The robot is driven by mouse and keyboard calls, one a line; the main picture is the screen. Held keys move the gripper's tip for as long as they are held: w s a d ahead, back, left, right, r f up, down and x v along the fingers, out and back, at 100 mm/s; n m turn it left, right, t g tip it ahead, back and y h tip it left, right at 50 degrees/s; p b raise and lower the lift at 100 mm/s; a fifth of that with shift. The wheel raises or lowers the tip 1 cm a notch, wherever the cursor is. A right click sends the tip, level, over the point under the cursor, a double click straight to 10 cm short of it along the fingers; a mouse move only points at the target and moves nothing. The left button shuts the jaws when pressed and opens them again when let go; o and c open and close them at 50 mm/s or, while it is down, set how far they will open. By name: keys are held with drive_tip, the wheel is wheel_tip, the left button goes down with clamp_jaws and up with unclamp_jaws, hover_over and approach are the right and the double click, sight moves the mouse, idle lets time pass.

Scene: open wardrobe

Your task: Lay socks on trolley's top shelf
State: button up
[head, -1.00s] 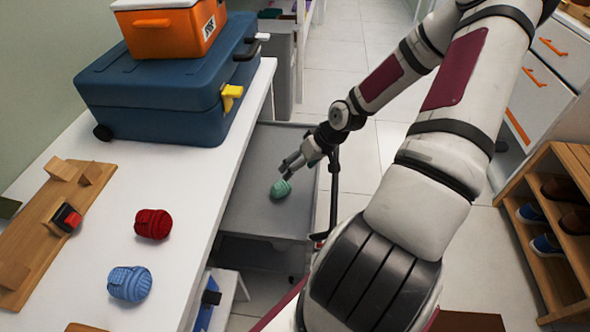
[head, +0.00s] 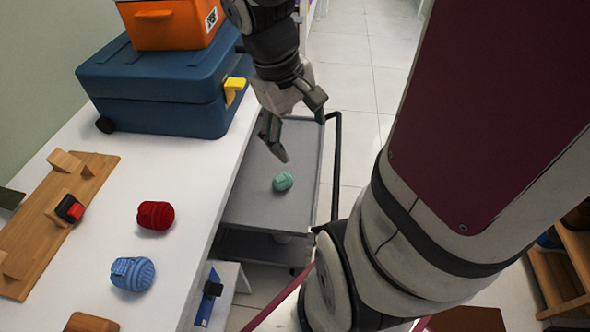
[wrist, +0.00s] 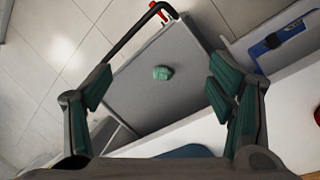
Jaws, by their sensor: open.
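A rolled green sock pair (head: 283,181) lies on the grey top shelf of the trolley (head: 250,208). It also shows on the shelf in the wrist view (wrist: 162,73). A red sock roll (head: 155,215) and a blue sock roll (head: 132,273) lie on the white table, left of the trolley. My gripper (head: 298,138) is open and empty, above the far part of the trolley and apart from the green socks. In the wrist view its two fingers (wrist: 160,92) are spread wide, with nothing between them.
A blue toolbox (head: 165,85) with an orange case (head: 170,22) on top stands at the back of the white table (head: 185,165). A wooden board with blocks (head: 50,235) lies at the table's left. The trolley's black handle (head: 336,170) rises on its right side.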

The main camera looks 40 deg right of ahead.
drive_tip(key=s+a+r+y, duration=0.1)
drive_tip(key=s+a+r, duration=0.2)
drive_tip(key=s+a, duration=0.3)
drive_tip(key=s+a+r+t+y, duration=0.1)
drive_tip(key=s+a+r, duration=0.3)
drive_tip(key=s+a, duration=0.2)
drive_tip(key=shift+s+r+n+y, duration=0.15)
drive_tip(key=shift+s+n+y, duration=0.15)
drive_tip(key=shift+s, duration=0.45)
wheel_tip(320, 180, up, 24)
drive_tip(key=t+p, duration=0.4)
drive_tip(key=p, duration=1.8)
